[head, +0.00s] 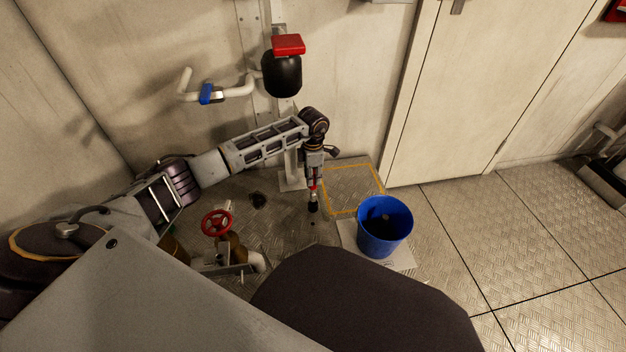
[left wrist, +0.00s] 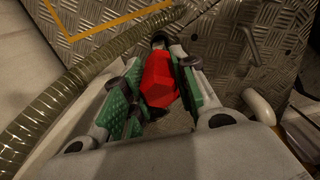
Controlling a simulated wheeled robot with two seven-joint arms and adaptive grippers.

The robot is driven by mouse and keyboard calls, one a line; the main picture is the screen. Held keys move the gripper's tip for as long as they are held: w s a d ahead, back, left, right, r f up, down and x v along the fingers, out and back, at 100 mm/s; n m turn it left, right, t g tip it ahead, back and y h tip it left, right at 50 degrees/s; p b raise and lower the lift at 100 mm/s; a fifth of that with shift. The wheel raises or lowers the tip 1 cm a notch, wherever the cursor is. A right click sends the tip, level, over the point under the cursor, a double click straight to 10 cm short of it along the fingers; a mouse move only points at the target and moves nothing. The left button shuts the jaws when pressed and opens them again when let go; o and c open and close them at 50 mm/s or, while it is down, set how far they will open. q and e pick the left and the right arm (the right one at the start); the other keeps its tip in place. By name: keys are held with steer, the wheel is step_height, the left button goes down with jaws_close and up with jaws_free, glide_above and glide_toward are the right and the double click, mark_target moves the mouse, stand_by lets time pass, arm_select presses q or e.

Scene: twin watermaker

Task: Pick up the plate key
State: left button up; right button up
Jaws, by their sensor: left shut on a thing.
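The plate key (left wrist: 160,82) is a red faceted piece with dark parts at its ends. In the left wrist view it sits between the green-padded fingers of my left gripper (left wrist: 158,92), which is shut on it. In the head view my left gripper (head: 314,178) points down, with a little red and a dark lower end showing at its tip. Most of the key is hidden there by the fingers. The tip is left of the blue bucket and beside the yellow-outlined floor plate (head: 352,185). My right gripper is not in view.
A blue bucket (head: 385,226) stands on a pale pad, with a small thing inside. A red valve wheel (head: 216,222) on pipework is left of my gripper. A ribbed hose (left wrist: 62,92) runs beside the fingers.

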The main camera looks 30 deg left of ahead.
arm_select(q)
step_height(320, 180, up, 4)
steer(key=shift+r+p, duration=0.1)
steer(key=shift+p, duration=0.55)
steer(key=shift+r, duration=0.25)
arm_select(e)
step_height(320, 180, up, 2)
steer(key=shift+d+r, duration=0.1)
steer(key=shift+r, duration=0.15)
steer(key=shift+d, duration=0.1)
